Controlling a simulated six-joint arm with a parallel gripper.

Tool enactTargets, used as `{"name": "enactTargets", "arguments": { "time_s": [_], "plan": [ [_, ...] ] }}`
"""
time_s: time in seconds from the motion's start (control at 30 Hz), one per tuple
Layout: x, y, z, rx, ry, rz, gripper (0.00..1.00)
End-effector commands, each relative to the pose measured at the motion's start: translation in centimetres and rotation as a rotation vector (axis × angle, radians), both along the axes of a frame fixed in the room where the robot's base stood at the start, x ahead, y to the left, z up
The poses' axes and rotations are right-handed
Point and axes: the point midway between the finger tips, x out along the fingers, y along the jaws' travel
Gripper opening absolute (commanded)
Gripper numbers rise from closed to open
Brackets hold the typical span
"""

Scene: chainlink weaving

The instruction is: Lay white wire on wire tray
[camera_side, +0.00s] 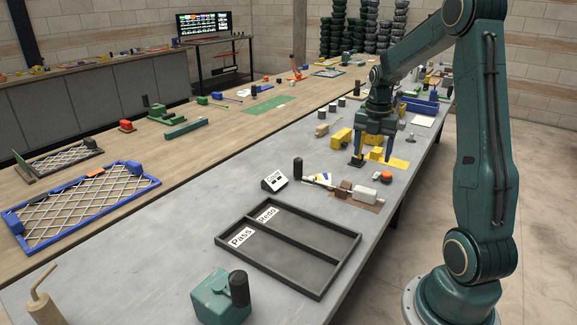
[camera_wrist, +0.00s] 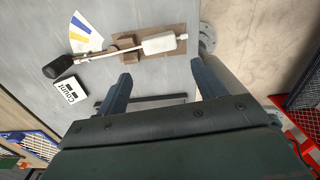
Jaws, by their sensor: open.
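My gripper (camera_side: 372,160) points down over the grey bench, near yellow pieces; its two fingers also show apart and empty in the wrist view (camera_wrist: 160,76). I cannot clearly pick out a loose white wire. A thin pale rod (camera_wrist: 107,54) ends in a white block (camera_wrist: 160,43) on a brown board (camera_wrist: 180,34), beyond the fingertips in the wrist view. The same white block lies in front of the gripper in the side view (camera_side: 364,193). I cannot tell for sure which thing is the wire tray. A black two-part tray (camera_side: 306,252) marked Pass and Redo stands nearer the camera.
A white Count box (camera_side: 274,180) and a black cylinder (camera_side: 298,168) stand beside the rod. A green block (camera_side: 215,298) is at the front. A blue frame with wire mesh (camera_side: 85,203) lies on the wooden bench. Grey bench left of the black tray is clear.

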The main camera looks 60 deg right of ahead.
Motion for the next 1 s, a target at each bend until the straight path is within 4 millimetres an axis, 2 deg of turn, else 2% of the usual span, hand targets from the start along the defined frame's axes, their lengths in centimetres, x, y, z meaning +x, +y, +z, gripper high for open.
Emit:
{"name": "enactTargets", "arguments": {
  "time_s": [0.4, 0.83, 1.0],
  "plan": [
    [0.0, 0.1, -5.8, 0.001, 0.001, 0.000, 0.69],
    [0.0, 0.1, -7.0, 0.000, 0.000, 0.000, 0.69],
    [0.1, 0.2, -8.4, 0.001, 0.001, 0.000, 0.69]
  ]
}}
